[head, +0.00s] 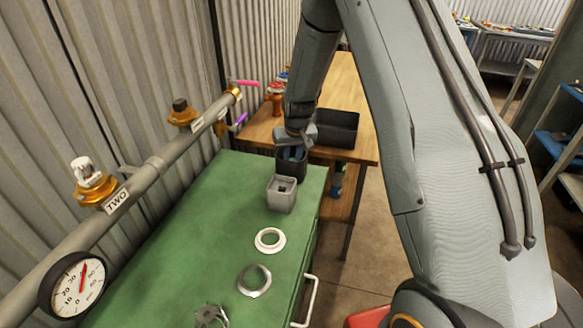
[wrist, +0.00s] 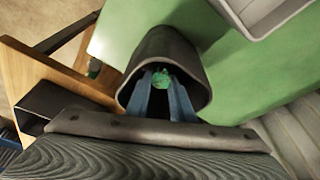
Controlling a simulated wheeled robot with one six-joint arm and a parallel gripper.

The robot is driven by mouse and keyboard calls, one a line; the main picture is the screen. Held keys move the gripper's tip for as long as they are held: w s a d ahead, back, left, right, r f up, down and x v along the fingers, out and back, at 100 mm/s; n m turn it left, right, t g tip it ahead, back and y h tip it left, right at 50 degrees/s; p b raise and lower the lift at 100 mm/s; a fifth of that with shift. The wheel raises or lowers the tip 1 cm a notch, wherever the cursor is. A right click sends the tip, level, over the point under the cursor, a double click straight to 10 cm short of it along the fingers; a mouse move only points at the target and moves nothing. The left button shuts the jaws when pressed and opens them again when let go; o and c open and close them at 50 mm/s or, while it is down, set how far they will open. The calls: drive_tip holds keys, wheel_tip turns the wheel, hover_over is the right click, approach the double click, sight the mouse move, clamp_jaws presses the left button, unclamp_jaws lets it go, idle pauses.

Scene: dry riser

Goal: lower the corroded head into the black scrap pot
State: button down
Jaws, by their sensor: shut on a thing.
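The black scrap pot (head: 290,169) stands at the far end of the green cabinet top; its dark rim and wall also show in the wrist view (wrist: 192,55). My gripper (head: 291,154) points down into the pot's mouth. In the wrist view its two blue-grey fingers (wrist: 163,86) reach inside the rim and are shut on the green corroded head (wrist: 162,80). The head is down inside the pot opening, between the fingertips. The pot's floor is hidden in shadow, so I cannot tell whether the head touches it. In the head view the pot wall hides the head.
A grey square pot (head: 281,194) stands close in front of the black pot. A white ring (head: 269,240) and a metal ring (head: 254,281) lie nearer on the green top (head: 190,225). A black bin (head: 338,128) sits on the wooden bench behind. The pipe (head: 150,172) runs along the left.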

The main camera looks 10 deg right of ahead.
drive_tip(key=shift+f, duration=0.4)
drive_tip(key=c, duration=1.5)
unclamp_jaws()
drive_tip(key=shift+o, duration=0.2)
drive_tip(key=shift+r, duration=0.1)
drive_tip(key=b+v, duration=0.2)
drive_tip(key=v, duration=0.5)
drive_tip(key=shift+s+r, duration=0.15)
drive_tip(key=shift+r, duration=0.1)
drive_tip(key=p+v, duration=0.9)
drive_tip(key=v, duration=0.1)
drive_tip(key=shift+r+p, duration=0.25)
drive_tip(key=shift+p, duration=0.1)
